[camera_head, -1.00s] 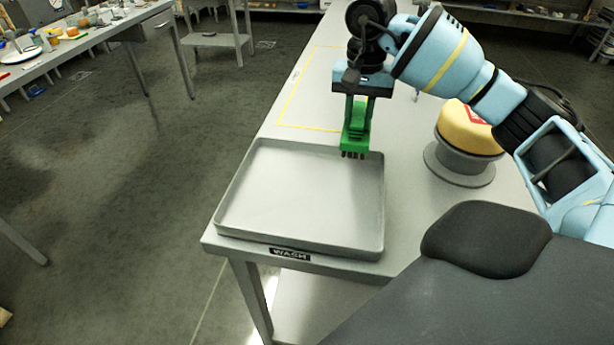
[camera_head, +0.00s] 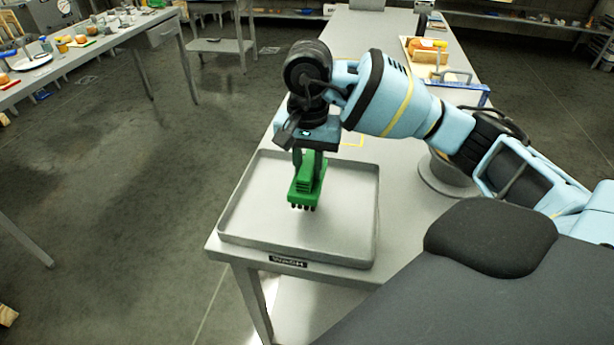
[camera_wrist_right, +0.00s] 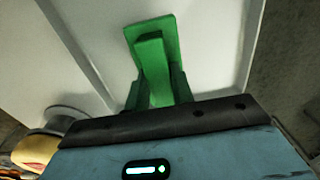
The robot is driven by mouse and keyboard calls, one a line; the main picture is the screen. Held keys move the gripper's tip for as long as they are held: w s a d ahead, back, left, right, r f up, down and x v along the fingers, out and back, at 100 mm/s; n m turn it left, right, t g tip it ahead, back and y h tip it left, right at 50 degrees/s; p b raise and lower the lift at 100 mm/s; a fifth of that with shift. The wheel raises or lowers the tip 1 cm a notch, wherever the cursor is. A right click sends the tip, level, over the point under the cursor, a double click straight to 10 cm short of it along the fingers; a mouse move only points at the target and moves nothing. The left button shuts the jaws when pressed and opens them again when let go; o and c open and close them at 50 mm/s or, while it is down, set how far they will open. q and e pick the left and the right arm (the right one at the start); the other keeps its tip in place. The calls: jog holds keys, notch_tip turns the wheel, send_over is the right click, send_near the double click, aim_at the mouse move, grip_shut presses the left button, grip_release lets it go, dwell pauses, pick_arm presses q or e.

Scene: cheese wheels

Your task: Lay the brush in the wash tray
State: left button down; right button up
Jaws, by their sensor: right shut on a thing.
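The green brush (camera_head: 304,190) is in my right gripper (camera_head: 308,160), which is shut on it. The brush hangs with its dark bristles downward, over the inside of the grey wash tray (camera_head: 228,205). It appears to be above the tray floor, though the exact gap is hard to tell. In the right wrist view the brush (camera_wrist_right: 152,60) sticks out from the gripper (camera_wrist_right: 158,98) over the pale tray surface. The tray lies at the near end of the table, with a "WASH" label on the table edge below it. My left gripper is not in view.
A grey round stand (camera_head: 440,178) is right of the tray, partly behind my right arm. The wrist view shows a yellow cheese wheel (camera_wrist_right: 38,150) there. Farther back are a tray of cheese pieces (camera_head: 428,62) and a blue-edged item (camera_head: 470,88).

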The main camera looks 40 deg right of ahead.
jog(key=f, duration=0.3)
jog(key=shift+a, duration=0.35)
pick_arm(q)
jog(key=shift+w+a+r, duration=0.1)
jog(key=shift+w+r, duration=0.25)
pick_arm(e)
jog(key=shift+f, duration=0.2)
jog(key=shift+f, duration=0.2)
jog(key=o, duration=1)
jog(key=shift+c, duration=0.2)
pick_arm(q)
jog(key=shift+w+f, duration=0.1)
pick_arm(e)
jog(key=shift+r, duration=0.1)
jog(key=shift+r, duration=0.1)
